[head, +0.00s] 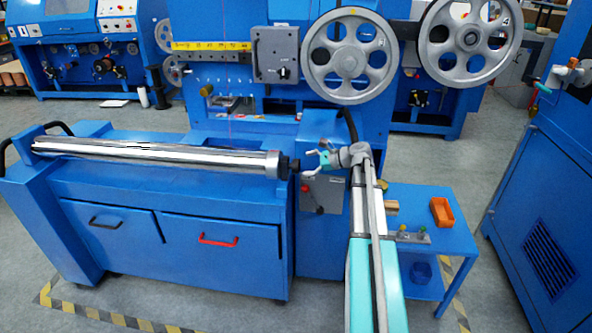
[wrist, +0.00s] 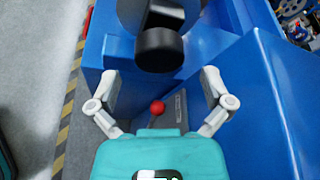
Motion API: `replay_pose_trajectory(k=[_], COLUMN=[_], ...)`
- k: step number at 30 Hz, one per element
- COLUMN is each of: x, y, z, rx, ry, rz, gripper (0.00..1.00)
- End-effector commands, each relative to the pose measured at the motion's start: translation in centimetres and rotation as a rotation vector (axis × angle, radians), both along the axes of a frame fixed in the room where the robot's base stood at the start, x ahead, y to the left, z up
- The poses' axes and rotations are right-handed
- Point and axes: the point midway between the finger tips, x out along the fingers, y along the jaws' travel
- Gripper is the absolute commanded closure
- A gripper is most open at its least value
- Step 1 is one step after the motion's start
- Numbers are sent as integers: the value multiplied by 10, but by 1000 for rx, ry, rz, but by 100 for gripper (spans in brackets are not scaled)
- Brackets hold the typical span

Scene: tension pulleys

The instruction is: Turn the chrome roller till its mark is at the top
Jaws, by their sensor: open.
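The chrome roller (head: 150,151) lies level along the top of the blue machine, left of my gripper. Thin dark streaks run along its upper side; I cannot tell a mark from reflections. Its right end has a grey collar and a black knob (head: 295,165). My gripper (head: 311,163) is just right of this knob, pointing left at it. In the wrist view the black knob (wrist: 160,50) appears beyond and between the two spread fingertips of my gripper (wrist: 159,80). The fingers are open, empty and apart from the knob.
A red-ball lever (wrist: 157,107) on a grey plate is below my gripper; it also shows in the head view (head: 306,188). Spoked pulleys (head: 349,58) stand behind. Drawers with handles are below the roller.

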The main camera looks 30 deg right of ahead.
Motion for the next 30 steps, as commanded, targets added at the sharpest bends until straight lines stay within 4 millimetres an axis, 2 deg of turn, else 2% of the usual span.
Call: replay_pose_trajectory(k=[9,23,30], x=[23,27,27], y=[24,28,28], z=[-14,-15,-15], rx=[-1,0,0], ry=[0,0,0], rz=[-1,-2,-3], gripper=[0,0,43])
